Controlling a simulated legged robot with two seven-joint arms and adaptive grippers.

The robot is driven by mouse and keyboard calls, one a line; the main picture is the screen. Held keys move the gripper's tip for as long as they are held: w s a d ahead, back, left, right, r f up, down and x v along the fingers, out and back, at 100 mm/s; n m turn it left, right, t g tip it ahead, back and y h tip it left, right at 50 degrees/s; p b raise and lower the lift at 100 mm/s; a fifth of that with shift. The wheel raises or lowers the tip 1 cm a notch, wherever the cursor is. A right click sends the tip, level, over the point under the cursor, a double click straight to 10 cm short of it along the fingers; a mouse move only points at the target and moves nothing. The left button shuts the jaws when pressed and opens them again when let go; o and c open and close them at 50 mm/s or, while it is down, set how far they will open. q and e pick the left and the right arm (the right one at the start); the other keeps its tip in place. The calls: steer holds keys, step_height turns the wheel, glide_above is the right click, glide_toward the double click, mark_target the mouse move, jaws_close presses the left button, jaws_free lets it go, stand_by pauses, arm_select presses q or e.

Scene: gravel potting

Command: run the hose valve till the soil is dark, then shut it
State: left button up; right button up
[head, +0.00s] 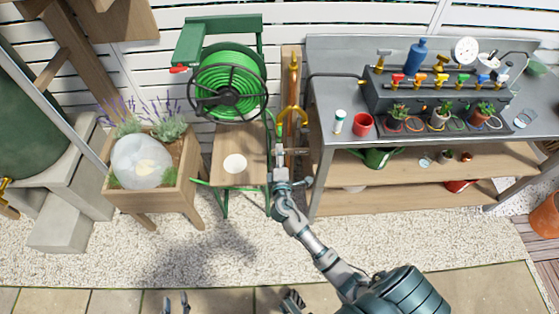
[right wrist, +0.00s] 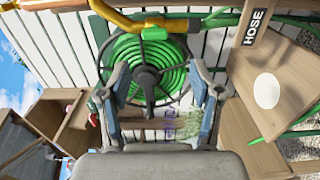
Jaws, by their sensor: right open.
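The hose valve is at the brass pipe (head: 292,100) on a wooden post; in the right wrist view the yellow pipe (right wrist: 125,20) meets a green fitting (right wrist: 154,33) at the top. My right gripper (head: 279,152) is just below the pipe in the head view. Its two fingers (right wrist: 158,98) are apart with nothing between them. The green hose (head: 230,80) is coiled on a reel. My left gripper (head: 176,304) shows only two separated fingertips at the bottom edge. No soil colour can be made out clearly; a pale translucent dome (head: 142,161) covers part of the wooden planter (head: 160,200).
A small wooden table (head: 238,196) with a white disc stands below the reel. A HOSE sign (right wrist: 257,27) hangs near the pipe. At right, a grey bench (head: 330,90) holds a red cup (head: 362,124) and several small pots. The gravel (head: 150,262) in front is clear.

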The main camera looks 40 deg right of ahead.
steer(key=v, duration=0.3)
steer(key=shift+w+f, duration=0.1)
steer(key=shift+c, duration=0.2)
stand_by(3.3)
steer(key=c, duration=0.5)
steer(key=shift+o, duration=0.2)
